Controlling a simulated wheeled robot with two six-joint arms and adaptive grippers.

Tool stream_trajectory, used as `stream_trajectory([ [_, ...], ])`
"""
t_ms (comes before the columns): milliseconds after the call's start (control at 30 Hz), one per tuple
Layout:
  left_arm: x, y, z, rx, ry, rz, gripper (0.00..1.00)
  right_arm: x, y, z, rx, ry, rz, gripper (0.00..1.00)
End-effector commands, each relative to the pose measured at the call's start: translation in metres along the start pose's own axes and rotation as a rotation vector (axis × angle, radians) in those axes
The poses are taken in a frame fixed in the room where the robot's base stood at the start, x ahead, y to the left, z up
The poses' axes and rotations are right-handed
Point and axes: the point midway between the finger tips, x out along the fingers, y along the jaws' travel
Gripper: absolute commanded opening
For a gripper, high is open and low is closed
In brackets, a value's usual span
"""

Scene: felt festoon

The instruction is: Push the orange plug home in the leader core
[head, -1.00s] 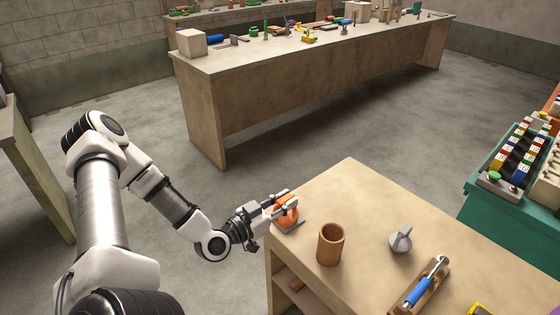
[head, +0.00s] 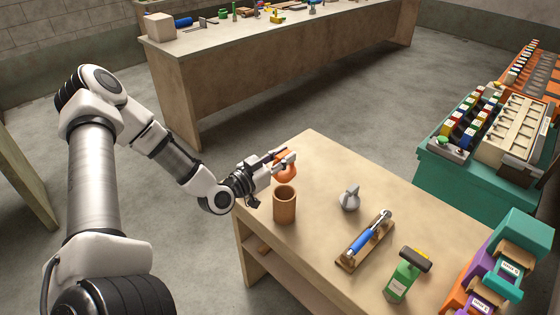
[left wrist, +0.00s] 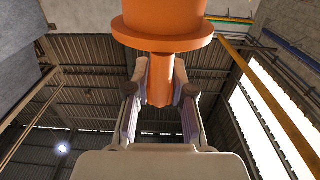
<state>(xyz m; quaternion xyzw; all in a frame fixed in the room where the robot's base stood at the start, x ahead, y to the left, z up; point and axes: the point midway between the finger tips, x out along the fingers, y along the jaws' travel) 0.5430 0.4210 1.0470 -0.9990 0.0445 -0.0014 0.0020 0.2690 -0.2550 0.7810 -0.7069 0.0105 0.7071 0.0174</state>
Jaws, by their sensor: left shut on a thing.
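The orange plug (head: 286,173) is in my left gripper (head: 284,162), close to the near-left corner of the table. In the left wrist view, the fingers (left wrist: 160,105) are shut on the narrow stem of the plug (left wrist: 163,22), and its wide flanged part lies beyond them. A brown, open-topped tube (head: 285,206), which looks like the leader core, stands upright on the table. In the head view the plug shows just above and behind the tube's rim, apart from it as far as I can tell. My right gripper is not in view.
Coloured bins (head: 500,270) are at the lower right. The tabletop behind the tube is clear.

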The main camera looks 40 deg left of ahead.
Motion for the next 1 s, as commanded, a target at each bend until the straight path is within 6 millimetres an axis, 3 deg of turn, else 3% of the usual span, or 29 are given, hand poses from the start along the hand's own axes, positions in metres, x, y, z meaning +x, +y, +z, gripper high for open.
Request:
stream_trajectory([
  [467,0.002,-0.001,0.0,-0.001,0.001,-0.001,0.0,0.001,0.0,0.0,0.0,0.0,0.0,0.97],
  [1000,0.002,0.0,0.047,-0.001,0.0,-0.001,0.0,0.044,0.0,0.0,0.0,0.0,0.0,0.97],
])
